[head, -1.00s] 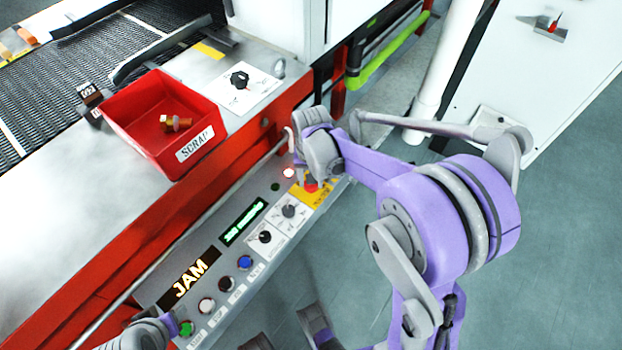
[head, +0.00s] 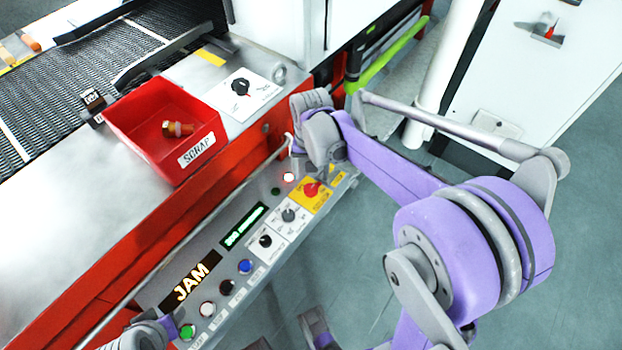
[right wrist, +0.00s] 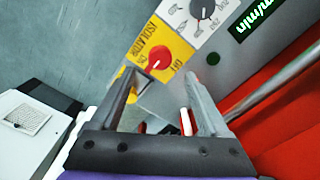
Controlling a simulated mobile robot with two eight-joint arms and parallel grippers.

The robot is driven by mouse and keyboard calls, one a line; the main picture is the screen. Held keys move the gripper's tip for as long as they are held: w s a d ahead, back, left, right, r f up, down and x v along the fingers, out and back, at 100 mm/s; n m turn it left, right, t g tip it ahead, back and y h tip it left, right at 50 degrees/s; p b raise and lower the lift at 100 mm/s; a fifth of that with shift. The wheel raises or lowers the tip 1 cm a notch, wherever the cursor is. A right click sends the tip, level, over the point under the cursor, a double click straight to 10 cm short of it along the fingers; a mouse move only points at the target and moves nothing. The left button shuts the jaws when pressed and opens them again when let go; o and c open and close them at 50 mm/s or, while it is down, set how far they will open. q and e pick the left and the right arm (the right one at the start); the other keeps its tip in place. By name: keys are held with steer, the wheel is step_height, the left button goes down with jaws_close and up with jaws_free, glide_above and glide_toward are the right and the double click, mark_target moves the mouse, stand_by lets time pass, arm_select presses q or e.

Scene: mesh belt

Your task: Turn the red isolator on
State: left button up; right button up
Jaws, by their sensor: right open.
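The red isolator (head: 312,189) is a round red knob on a yellow plate (head: 322,200) at the far end of the control panel. The right wrist view shows it (right wrist: 158,57) from above, with a small pale mark; I cannot tell its setting for sure. My right gripper (head: 298,158) is near the panel end, just beyond the knob in the head view. In the right wrist view its two fingers (right wrist: 161,80) are open and empty, with the knob ahead between their tips, apart from them. Part of my left arm (head: 145,335) shows at bottom left; its jaws are unclear.
The panel carries a lit JAM sign (head: 190,283), a green display (head: 245,225), two black selector knobs and several push buttons. A red scrap bin (head: 150,115) holding a brass-coloured bolt stands on the machine top. A metal rail runs along the panel's machine side.

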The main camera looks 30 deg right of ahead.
mark_target(311, 188)
steer(key=shift+r, duration=2.2)
steer(key=shift+s+p, duration=0.1)
steer(key=shift+p, duration=0.2)
steer(key=s+a+r+n+t+p, duration=0.2)
steer(key=s+a+r+n+p, duration=0.1)
steer(key=s, duration=0.4)
steer(key=s+a+r+n+t+p, duration=0.3)
steer(key=s+a+r+n+p, duration=0.1)
steer(key=s, duration=0.3)
steer(key=shift+s+p, duration=0.4)
steer(key=shift+p, duration=0.45)
steer(key=shift+s, duration=0.1)
